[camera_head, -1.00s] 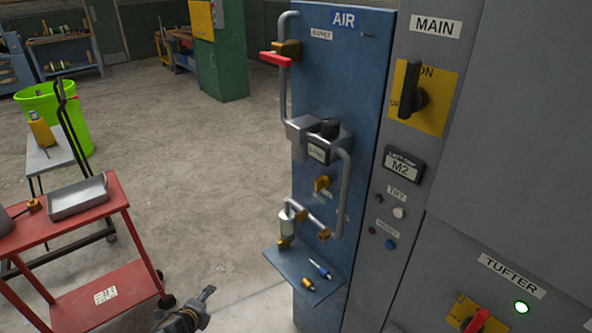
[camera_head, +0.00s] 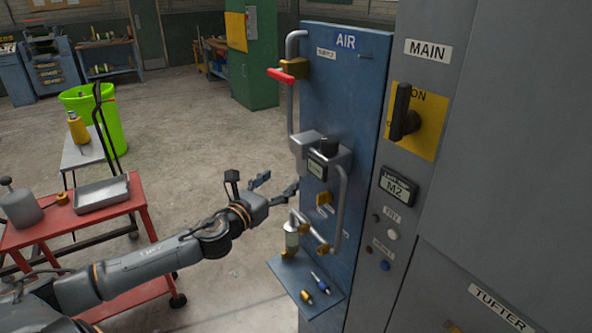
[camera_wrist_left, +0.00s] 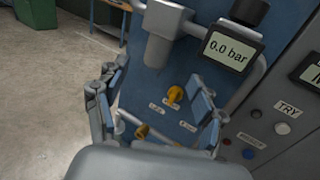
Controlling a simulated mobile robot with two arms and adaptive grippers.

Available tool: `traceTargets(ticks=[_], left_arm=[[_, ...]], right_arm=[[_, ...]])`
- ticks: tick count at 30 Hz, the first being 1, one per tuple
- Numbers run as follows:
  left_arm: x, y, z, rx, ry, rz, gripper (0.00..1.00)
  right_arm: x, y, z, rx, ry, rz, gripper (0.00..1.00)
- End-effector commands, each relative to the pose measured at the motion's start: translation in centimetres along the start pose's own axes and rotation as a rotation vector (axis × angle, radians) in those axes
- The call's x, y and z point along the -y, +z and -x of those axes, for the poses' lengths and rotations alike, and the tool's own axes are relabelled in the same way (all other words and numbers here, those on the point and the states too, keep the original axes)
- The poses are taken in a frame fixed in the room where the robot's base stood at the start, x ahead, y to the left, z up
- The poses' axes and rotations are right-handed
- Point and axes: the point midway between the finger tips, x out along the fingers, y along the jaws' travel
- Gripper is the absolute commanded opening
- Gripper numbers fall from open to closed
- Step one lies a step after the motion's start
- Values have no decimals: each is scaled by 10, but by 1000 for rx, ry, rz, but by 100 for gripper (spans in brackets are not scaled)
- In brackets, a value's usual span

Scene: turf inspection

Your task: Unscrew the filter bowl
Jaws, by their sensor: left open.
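My right gripper is not in view.
The gauge (camera_wrist_left: 230,50) reads 0.0 bar. A blue-tipped tool (camera_head: 320,281) and a brass piece (camera_head: 306,297) lie on the shelf. A red cart (camera_head: 80,232) with a metal tray (camera_head: 102,196) stands left. The grey cabinet (camera_head: 510,120) closes off the right.

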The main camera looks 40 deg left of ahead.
Motion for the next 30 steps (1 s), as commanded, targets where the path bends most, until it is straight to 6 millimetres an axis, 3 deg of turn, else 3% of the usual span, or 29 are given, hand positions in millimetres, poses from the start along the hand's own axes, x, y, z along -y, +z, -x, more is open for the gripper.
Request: traceTargets(ticks=[21, 30], left_arm=[[0, 3, -111, 1, 2, 6, 69], [1, 0, -130, -1, -1, 4, 69]], right_arm=[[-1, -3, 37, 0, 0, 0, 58], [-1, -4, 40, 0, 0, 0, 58]])
